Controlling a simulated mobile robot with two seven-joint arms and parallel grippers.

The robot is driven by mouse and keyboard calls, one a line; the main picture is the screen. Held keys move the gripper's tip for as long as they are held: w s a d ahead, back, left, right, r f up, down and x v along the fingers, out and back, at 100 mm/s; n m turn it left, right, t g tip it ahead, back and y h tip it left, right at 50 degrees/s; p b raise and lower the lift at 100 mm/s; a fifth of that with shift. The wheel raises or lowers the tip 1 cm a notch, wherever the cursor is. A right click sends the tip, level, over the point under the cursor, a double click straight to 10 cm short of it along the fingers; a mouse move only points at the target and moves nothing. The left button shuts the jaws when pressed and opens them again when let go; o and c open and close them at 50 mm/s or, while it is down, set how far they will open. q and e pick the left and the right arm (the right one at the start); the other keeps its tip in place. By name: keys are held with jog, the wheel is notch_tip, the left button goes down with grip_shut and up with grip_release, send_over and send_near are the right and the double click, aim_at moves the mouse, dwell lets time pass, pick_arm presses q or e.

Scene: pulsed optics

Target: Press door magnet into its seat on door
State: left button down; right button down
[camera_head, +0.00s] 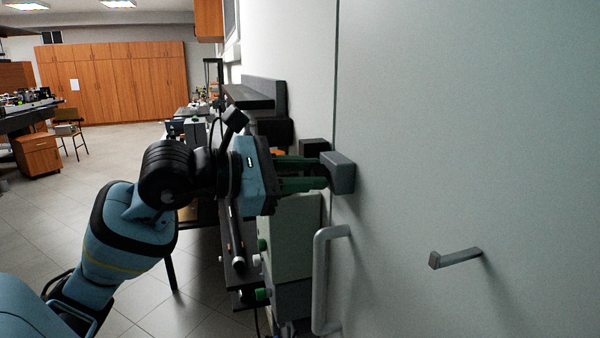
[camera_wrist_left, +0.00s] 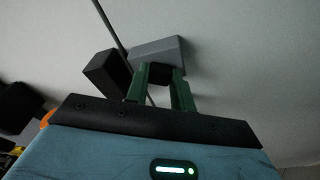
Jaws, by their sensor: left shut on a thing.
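My left gripper (camera_head: 322,173) reaches in from the left to the pale door (camera_head: 520,120), its green fingers pointing at the door face. A grey block (camera_head: 340,173) sits at the fingertips, against or close to the door; it also shows in the left wrist view (camera_wrist_left: 145,50). In that view a small dark piece (camera_wrist_left: 166,72), which looks like the door magnet, lies between the fingertips, in front of the grey block. The gripper is shut on it. The fingers and block hide most of it, so I cannot tell how deep it sits. My right gripper is out of view.
A black block (camera_head: 313,147) stands just left of the grey block, across the door seam. A vertical handle (camera_head: 320,285) and a short grey bar (camera_head: 455,258) stick out below. A pale green cabinet (camera_head: 292,235) stands under my gripper. Open floor (camera_head: 125,160) lies left.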

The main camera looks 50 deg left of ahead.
pick_arm(q)
jog(key=c, duration=1.6)
grip_release()
jog(key=shift+r, duration=0.1)
jog(key=shift+c, duration=0.2)
jog(key=o, duration=0.5)
jog(key=shift+w+d, duration=0.1)
jog(key=shift+w, duration=0.1)
jog(key=shift+b+v, duration=0.3)
jog(key=shift+v, duration=0.45)
jog(key=shift+b+v, duration=0.7)
jog(key=shift+v, duration=2.55)
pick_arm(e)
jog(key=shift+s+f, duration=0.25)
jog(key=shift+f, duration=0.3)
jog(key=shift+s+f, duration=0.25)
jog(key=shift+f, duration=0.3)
pick_arm(q)
jog(key=shift+f+b+v, duration=0.15)
jog(key=shift+b+v, duration=0.05)
jog(key=shift+v, duration=0.75)
jog(key=shift+f+b+v, duration=0.1)
jog(key=shift+b+v, duration=0.1)
jog(key=shift+v, duration=0.8)
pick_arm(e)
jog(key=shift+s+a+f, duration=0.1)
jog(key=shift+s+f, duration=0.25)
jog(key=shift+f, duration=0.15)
